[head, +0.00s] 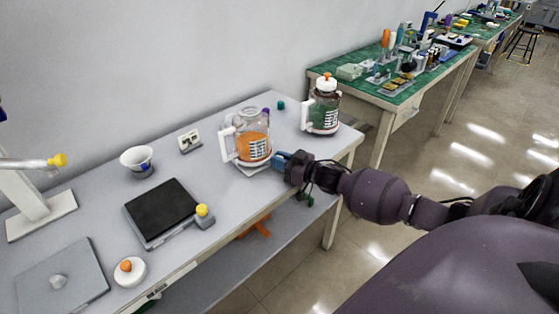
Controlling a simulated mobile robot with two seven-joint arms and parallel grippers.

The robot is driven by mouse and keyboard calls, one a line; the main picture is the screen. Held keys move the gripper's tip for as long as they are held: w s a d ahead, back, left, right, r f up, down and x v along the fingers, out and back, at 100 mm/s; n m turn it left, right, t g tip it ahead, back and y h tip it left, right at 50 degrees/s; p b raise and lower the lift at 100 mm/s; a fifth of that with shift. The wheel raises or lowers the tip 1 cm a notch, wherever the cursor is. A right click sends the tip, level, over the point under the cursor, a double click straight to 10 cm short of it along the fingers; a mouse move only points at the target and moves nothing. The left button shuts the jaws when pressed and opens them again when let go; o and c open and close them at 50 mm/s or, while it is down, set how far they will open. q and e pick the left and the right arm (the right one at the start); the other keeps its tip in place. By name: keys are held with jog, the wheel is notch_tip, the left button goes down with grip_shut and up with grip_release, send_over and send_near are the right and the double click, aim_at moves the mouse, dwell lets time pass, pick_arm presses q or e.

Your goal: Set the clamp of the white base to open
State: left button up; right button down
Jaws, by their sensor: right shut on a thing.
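The white base (252,171) is a pale plate on the table under a jar with orange contents (252,146) and a white handle. My right gripper (277,160) comes in from the right with its blue fingertips at the right side of the base, close to the jar. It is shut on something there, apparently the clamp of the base. The fingers hide the clamp, so its setting cannot be told. My left gripper is not in view.
A green jar (324,113) with an orange knob stands behind my right gripper. A black-topped device (161,211), a white cup (137,159) and a white disc with orange knob (129,272) stand to the left. The table's front edge is near my gripper.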

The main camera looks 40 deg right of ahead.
dwell(0.9)
jog(key=c, duration=1.1)
grip_release()
jog(key=p+v, duration=0.1)
jog(key=v, duration=1)
jog(key=shift+a, duration=0.1)
